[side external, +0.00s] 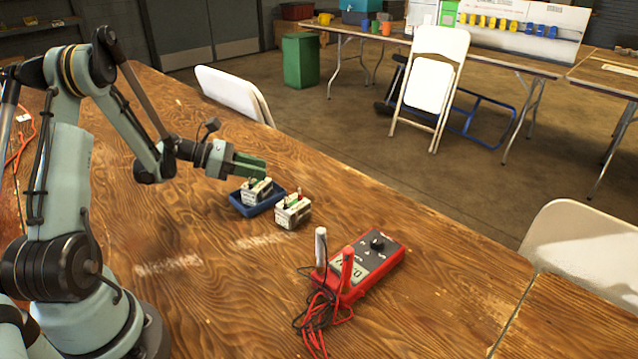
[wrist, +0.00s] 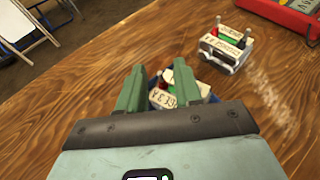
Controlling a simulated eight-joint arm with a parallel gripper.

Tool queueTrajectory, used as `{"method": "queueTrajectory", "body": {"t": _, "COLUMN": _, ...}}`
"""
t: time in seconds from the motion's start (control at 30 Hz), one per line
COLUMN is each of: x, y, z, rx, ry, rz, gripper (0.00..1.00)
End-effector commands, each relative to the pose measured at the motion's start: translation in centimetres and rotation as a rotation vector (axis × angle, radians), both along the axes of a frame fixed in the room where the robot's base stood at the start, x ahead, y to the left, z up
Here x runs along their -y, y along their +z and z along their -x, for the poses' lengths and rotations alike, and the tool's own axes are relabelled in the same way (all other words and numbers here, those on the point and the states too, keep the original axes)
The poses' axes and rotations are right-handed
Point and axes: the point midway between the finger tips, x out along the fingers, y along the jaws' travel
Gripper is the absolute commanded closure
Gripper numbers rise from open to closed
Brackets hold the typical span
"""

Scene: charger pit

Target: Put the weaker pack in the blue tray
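The blue tray (side external: 263,208) sits on the wooden table, with one pale battery pack (side external: 257,191) upright inside it. In the wrist view this pack (wrist: 178,96) shows between and beyond my fingers, with green and red parts on top. A second similar pack (side external: 292,212) stands on the bare table next to the tray; it also shows in the wrist view (wrist: 226,46). My gripper (side external: 260,165) is just above the tray, its green fingers (wrist: 160,70) apart with nothing held. Much of the tray is hidden by my fingers and the pack in the wrist view.
A red multimeter (side external: 372,262) lies on the table, with a white probe (side external: 321,247) and a red probe (side external: 347,268) upright by it and tangled leads in front. Its display is not clearly readable. White folding chairs stand at the table's far edge. Table around the tray is mostly clear.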

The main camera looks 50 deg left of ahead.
Motion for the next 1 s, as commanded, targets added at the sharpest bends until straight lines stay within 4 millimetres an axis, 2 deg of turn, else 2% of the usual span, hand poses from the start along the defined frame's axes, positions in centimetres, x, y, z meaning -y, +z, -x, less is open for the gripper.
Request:
{"method": "queueTrajectory", "body": {"t": 0.23, "x": -0.4, "y": 0.4, "z": 0.5, "rx": 0.000, "ry": 0.003, "rz": 0.000, "gripper": 0.66}}
{"method": "queueTrajectory", "body": {"t": 0.53, "x": -2.9, "y": 2.2, "z": 4.1, "rx": 0.000, "ry": 0.004, "rz": 0.000, "gripper": 0.66}}
{"method": "queueTrajectory", "body": {"t": 0.73, "x": -3.8, "y": 3.0, "z": 5.4, "rx": 0.000, "ry": -0.003, "rz": -0.005, "gripper": 0.66}}
{"method": "queueTrajectory", "body": {"t": 0.87, "x": -2.5, "y": 3.6, "z": 4.9, "rx": -0.001, "ry": -0.047, "rz": -0.083, "gripper": 0.66}}
{"method": "queueTrajectory", "body": {"t": 1.0, "x": 1.1, "y": 4.7, "z": 3.6, "rx": 0.007, "ry": -0.172, "rz": -0.293, "gripper": 0.66}}
